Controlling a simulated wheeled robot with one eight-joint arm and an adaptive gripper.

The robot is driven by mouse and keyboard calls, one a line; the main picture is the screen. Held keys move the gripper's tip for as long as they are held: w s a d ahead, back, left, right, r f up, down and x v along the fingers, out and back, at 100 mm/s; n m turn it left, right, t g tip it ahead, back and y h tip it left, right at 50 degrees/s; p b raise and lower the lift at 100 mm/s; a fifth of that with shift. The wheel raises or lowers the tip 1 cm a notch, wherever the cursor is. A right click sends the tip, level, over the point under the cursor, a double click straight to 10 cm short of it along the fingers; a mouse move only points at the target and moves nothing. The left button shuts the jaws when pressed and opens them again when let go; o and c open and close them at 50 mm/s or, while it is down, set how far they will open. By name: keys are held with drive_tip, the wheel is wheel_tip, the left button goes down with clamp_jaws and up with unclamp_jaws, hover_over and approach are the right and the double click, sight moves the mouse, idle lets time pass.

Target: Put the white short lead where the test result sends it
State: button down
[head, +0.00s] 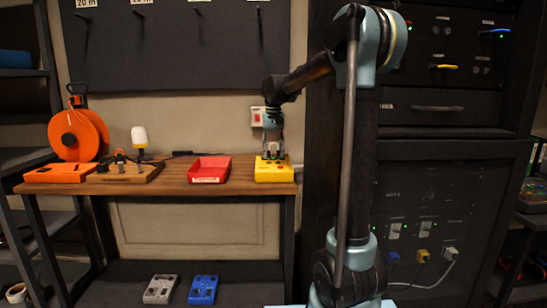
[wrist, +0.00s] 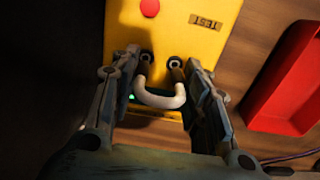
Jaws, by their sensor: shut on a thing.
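The yellow tester (head: 287,175) stands at the right end of the wooden bench. The wrist view shows its red button, TEST label (wrist: 207,22) and two round sockets (wrist: 175,62). The white short lead (wrist: 160,100) bends in a U at the sockets; I cannot tell whether its ends are seated in them. A small green light (wrist: 132,97) glows beside the lead, near my left finger. My gripper (head: 272,151) points down at the tester. In the wrist view my gripper (wrist: 162,92) is shut on the white lead, one finger on each side.
An open red tray (head: 208,170) with a label, also in the wrist view (wrist: 287,92), stands left of the tester. Farther left are a wooden board (head: 125,175), a lamp (head: 139,137), an orange box (head: 58,174) and an orange reel (head: 76,137). Grey (head: 160,289) and blue (head: 204,290) boxes lie below.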

drive_tip(key=shift+r, duration=2)
